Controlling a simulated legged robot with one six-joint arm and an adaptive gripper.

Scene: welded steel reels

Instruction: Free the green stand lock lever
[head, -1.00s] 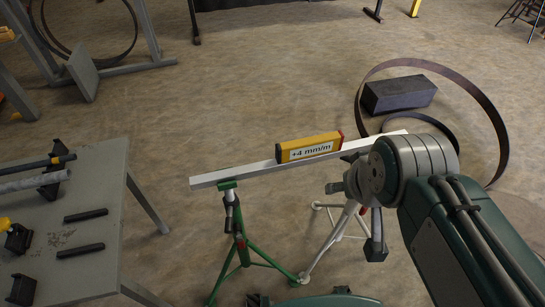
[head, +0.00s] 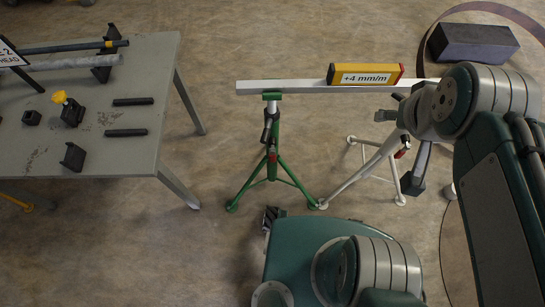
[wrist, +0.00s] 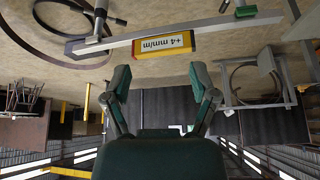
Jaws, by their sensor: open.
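The green stand (head: 272,172) stands on the floor at the middle of the head view, its head under the left part of a pale bar (head: 300,86). A small red part on its post (head: 271,158) may be the lock lever; its setting is too small to tell. A yellow level (head: 365,75) reading +4 mm/m lies on the bar. A white stand (head: 377,160) is under the bar further right, partly hidden by my arm. In the wrist view, which is upside down, my gripper (wrist: 159,72) is open and empty, apart from the bar and the green stand's head (wrist: 245,11).
A grey table (head: 130,180) with pipes, black blocks and a yellow knob stands at left. A dark block (head: 480,42) and a large steel hoop (head: 530,22) lie at back right. The floor between table and green stand is clear.

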